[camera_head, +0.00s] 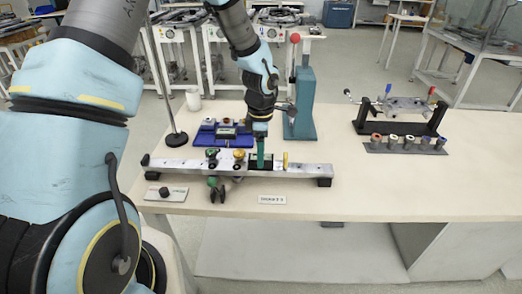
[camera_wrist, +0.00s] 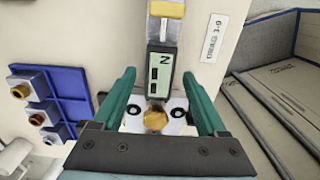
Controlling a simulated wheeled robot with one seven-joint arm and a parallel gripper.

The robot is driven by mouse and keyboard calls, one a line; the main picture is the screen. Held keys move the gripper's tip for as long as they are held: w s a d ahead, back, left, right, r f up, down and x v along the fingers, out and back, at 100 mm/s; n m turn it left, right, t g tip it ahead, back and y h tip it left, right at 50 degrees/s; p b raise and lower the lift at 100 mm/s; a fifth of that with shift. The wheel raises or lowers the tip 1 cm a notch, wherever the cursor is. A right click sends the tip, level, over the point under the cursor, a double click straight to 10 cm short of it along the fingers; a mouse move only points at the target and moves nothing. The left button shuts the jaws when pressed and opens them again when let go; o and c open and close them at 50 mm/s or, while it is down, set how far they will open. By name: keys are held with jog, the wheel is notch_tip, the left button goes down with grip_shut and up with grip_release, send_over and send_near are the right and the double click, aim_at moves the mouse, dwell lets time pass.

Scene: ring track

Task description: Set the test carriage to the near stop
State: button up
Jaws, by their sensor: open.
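A long metal rail (camera_head: 190,166) lies across the near part of the table on dark end feet. A green knob (camera_head: 212,153) and a brass knob (camera_head: 239,155) stand on it left of my gripper; I cannot tell for certain which part is the test carriage. My gripper (camera_head: 260,163) points down over a dark section of the rail. In the wrist view its teal fingers (camera_wrist: 158,78) are open and empty, spread either side of the brass knob (camera_wrist: 155,119) and a grey-green marked plate (camera_wrist: 161,75). A yellow block (camera_head: 285,160), possibly a stop, stands right of the gripper.
A blue tray (camera_head: 205,141) with parts lies behind the rail. A teal press (camera_head: 303,105) with a red-knobbed lever stands behind right. A dark rack (camera_head: 398,122) and a row of small cylinders (camera_head: 405,148) sit farther right. The front right tabletop is clear.

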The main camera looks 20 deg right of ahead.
jog(key=shift+f, duration=0.2)
grip_shut()
dwell(0.6)
dwell(0.8)
